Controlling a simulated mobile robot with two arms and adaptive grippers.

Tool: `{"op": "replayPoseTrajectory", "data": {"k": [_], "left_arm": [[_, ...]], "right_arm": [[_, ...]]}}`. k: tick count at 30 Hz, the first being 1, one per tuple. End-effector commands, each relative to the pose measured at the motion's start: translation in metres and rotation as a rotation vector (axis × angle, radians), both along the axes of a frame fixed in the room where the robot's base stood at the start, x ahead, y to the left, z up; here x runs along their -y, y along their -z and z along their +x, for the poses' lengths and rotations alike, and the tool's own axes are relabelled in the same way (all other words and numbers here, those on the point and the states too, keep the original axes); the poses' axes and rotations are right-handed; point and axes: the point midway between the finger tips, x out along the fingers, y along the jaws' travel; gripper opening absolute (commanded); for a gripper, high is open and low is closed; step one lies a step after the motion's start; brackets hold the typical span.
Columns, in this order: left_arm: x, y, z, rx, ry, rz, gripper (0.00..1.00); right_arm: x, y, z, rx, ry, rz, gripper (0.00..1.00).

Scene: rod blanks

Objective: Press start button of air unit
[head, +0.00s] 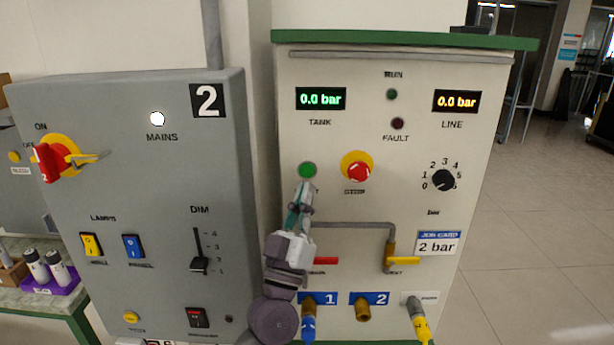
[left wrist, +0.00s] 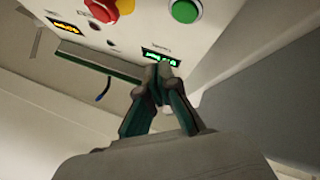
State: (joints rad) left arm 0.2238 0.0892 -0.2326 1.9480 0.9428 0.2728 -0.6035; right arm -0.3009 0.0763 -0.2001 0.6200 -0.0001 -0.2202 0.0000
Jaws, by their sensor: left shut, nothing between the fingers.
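The air unit (head: 420,130) is a cream panel with a green top edge. Its green start button (head: 308,169) sits left of the red stop button (head: 359,170) on its yellow collar. The green button also shows in the left wrist view (left wrist: 185,11), near the top. My left gripper (head: 304,187) is shut and empty, pointing up just below the green button and covering most of its label. In the left wrist view my left gripper (left wrist: 163,72) has its fingertips together, apart from the button in the picture. I cannot tell whether it touches the panel. My right gripper is not in view.
The tank display (head: 321,98) and line display (head: 457,101) both read 0.0 bar. A black dial (head: 443,180) is at the right, and a yellow-handled valve (head: 403,261) is below. A grey mains panel (head: 180,150) stands at the left. Open floor lies to the right.

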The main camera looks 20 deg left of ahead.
Motion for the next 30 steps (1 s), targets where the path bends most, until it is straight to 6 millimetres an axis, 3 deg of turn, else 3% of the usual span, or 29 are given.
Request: {"op": "replayPoseTrajectory", "data": {"k": [6,12,30], "left_arm": [[-0.009,0.002,0.029,0.001,-0.002,0.001,0.0],[-0.013,0.001,0.044,0.0,-0.001,0.001,0.0],[-0.014,0.0,0.048,0.0,0.0,0.0,0.0]], "right_arm": [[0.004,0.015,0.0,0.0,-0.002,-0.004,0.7],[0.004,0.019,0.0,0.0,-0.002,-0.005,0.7],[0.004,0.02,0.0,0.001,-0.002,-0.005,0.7]]}}
